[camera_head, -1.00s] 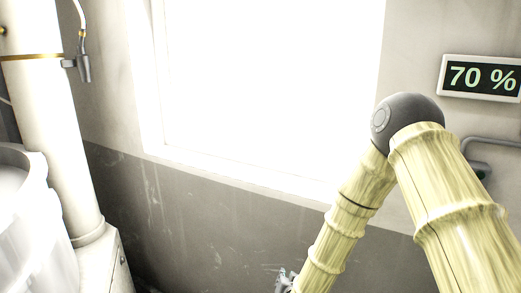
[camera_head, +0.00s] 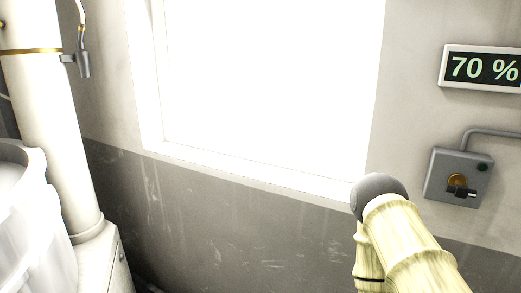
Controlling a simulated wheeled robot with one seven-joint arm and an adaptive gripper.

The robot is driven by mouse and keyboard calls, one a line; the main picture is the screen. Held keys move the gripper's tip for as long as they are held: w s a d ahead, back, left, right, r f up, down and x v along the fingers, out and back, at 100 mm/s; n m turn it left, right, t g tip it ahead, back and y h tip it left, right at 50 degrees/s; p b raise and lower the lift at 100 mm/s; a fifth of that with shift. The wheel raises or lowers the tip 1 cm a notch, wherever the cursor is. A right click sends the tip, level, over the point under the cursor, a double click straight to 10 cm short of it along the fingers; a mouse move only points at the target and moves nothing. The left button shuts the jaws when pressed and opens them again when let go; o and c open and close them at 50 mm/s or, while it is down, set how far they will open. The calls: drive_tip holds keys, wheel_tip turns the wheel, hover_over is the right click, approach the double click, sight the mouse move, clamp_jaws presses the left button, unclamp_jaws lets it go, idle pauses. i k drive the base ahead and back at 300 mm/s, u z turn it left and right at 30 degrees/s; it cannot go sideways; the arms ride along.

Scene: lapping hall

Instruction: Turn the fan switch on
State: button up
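A grey switch box (camera_head: 458,178) is mounted on the wall at the right, below the display. It has a dark rotary knob (camera_head: 462,191) on a brass-coloured round base, with its handle pointing roughly to the right. A small dark green round spot (camera_head: 482,167) sits at the box's upper right and looks unlit. A grey conduit runs from the box's top to the right. No label is readable, so I cannot tell if this is the fan switch. My gripper is out of view below the frame; only my arm's links and elbow show, left of and below the box.
A display (camera_head: 482,68) reading "70 %" hangs above the box. A bright window (camera_head: 265,85) fills the middle of the wall. A white column (camera_head: 50,120) and a large white vessel (camera_head: 30,220) stand at the left. A small nozzle (camera_head: 83,62) hangs beside the column.

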sight(460, 191)
drive_tip(key=u, duration=0.15)
drive_tip(key=k, duration=0.45)
drive_tip(key=u, duration=0.55)
drive_tip(key=k, duration=0.75)
drive_tip(key=z, duration=0.4)
drive_tip(key=i, duration=0.75)
drive_tip(key=z, duration=0.3)
